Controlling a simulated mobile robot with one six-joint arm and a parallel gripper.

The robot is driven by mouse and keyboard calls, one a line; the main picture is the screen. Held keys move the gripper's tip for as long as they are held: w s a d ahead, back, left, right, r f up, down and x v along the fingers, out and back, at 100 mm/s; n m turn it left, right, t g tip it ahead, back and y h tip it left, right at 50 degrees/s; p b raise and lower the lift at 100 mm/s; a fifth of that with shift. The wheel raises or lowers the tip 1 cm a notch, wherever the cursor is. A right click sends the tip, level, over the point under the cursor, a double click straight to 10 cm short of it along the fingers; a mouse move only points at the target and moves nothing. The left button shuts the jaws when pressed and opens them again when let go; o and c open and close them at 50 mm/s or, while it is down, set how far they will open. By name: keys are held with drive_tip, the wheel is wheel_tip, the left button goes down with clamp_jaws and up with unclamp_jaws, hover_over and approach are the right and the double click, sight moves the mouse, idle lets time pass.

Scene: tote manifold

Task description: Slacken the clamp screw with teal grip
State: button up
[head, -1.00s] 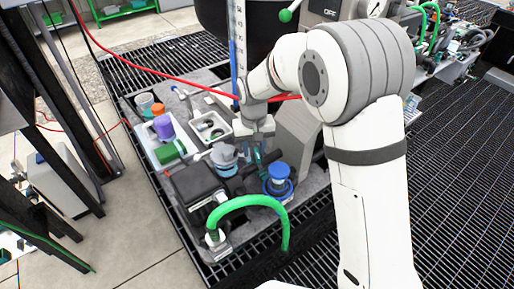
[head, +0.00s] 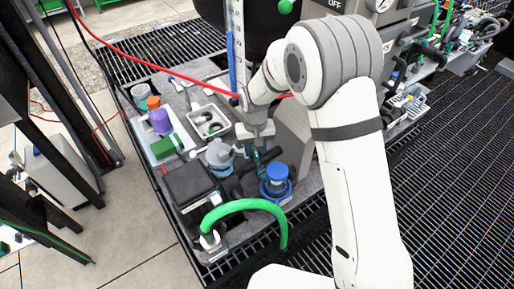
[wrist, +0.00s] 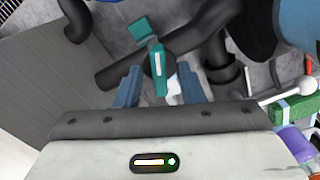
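The clamp screw's teal grip (wrist: 159,72) shows in the wrist view as a narrow teal bar with a white stripe. It lies in front of a black pipe (wrist: 125,78). A second teal piece (wrist: 143,29) sits just beyond it. My gripper (wrist: 160,90) is open, with one blue-grey finger on each side of the grip and a visible gap on both sides. In the head view my gripper (head: 257,150) points down among the pipe fittings. The teal parts there are small and mostly hidden by it.
A blue-capped fitting (head: 276,180) stands to the right of my gripper, and a grey-blue domed part (head: 218,153) to the left. A green hose (head: 245,204) arches in front. A black box (head: 190,185) and a tray (head: 208,122) with small parts lie at left. A red hose (head: 150,67) crosses behind.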

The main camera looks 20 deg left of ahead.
drive_tip(key=shift+f, duration=0.1)
clamp_jaws()
idle(0.3)
drive_tip(key=n+b, duration=0.1)
drive_tip(key=n, duration=0.3)
drive_tip(key=shift+n, duration=0.4)
unclamp_jaws()
